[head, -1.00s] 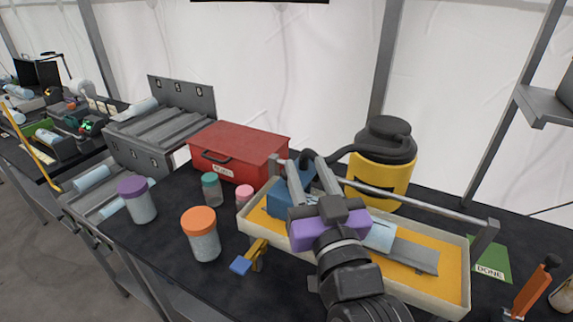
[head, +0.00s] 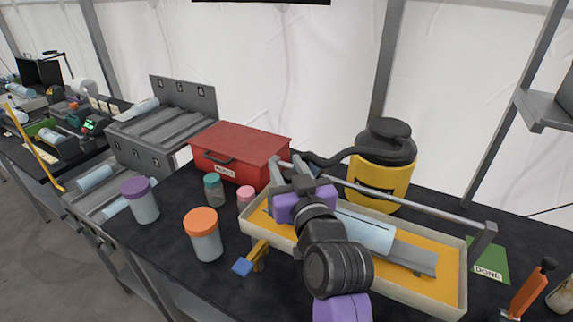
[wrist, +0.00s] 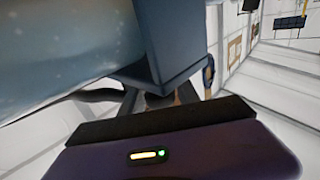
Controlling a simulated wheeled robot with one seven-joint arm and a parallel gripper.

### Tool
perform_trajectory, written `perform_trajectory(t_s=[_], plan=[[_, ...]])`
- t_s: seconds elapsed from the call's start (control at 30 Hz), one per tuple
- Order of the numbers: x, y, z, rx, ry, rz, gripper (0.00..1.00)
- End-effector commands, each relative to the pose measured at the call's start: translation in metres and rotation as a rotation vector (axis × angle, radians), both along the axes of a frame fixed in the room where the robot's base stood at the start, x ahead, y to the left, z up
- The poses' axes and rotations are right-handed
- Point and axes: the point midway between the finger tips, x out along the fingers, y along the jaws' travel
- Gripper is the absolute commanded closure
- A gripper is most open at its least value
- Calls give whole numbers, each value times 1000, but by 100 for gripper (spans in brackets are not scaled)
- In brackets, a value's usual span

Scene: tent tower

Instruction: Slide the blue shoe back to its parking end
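The long tray (head: 398,291) with a yellow-orange floor stands on the dark bench, with a rail (head: 400,203) along it. My gripper (head: 287,167) is over the tray's left end, its two fingers apart and pointing to the rear. The blue shoe (wrist: 183,40) stands large and close in front of my gripper in the wrist view. Whether the fingers touch the shoe is unclear.
A red box (head: 240,150) and a yellow canister (head: 380,180) with a hose stand behind the tray. Jars with orange (head: 203,235), purple (head: 141,200), teal and pink lids stand to its left. A blue-tipped yellow lever (head: 244,266) sticks out in front.

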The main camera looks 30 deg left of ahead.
Motion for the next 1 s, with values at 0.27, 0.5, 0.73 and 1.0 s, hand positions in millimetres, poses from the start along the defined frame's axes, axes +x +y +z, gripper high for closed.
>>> perform_trajectory(t_s=[0.27, 0.5, 0.73, 1.0], plan=[[1, 1, 0, 1, -1, 0, 64], [1, 1, 0, 1, 1, 0, 100], [1, 1, 0, 1, 1, 0, 100], [0, 1, 0, 1, 1, 0, 100]])
